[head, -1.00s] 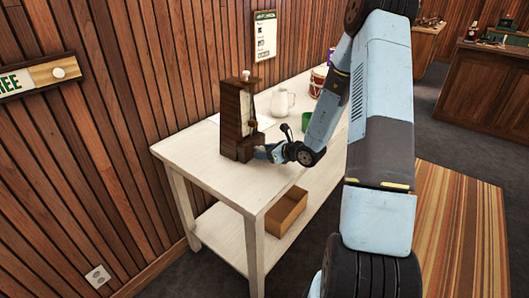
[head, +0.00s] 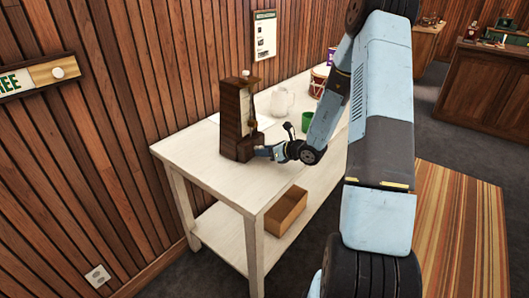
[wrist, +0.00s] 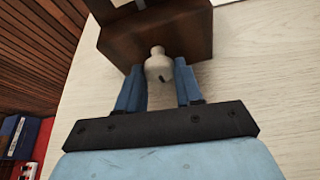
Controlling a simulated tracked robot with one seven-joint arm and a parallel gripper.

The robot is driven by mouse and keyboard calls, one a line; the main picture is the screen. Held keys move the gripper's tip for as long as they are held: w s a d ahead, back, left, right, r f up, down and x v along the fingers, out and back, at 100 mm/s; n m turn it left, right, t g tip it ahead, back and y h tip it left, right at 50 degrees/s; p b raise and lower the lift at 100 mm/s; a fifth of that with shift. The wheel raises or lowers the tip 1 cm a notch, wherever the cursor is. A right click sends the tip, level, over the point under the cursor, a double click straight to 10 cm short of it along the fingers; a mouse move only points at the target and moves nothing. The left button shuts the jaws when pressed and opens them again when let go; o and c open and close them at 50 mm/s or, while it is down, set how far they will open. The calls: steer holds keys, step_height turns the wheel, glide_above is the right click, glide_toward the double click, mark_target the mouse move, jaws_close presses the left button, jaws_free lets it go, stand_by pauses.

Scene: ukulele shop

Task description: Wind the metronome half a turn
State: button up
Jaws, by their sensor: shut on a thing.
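The metronome (head: 237,120) is a dark brown wooden tapered case with a pale front. It stands upright near the close left end of the white table (head: 205,170). In the wrist view, its brown base (wrist: 200,35) shows at the top, with a pale rounded winding key (wrist: 158,66) sticking out towards me. A small dark mark shows on the key. My gripper (wrist: 159,76) is shut on the key, with one blue finger on each side. In the head view, my gripper (head: 264,152) is at the metronome's lower right side, and the key is hidden there.
On the table behind are a white jug (head: 283,101), a green mug (head: 307,121) and a red drum (head: 319,81). A wooden box (head: 286,212) sits on the lower shelf. The wood-panelled wall (head: 110,130) is close on the left. The table's near corner is clear.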

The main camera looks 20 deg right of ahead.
stand_by(0.3)
steer(key=o, duration=1)
steer(key=shift+s, duration=0.1)
steer(key=v, duration=1.3)
steer(key=shift+s+d+r, duration=0.15)
steer(key=shift+s+d, duration=0.05)
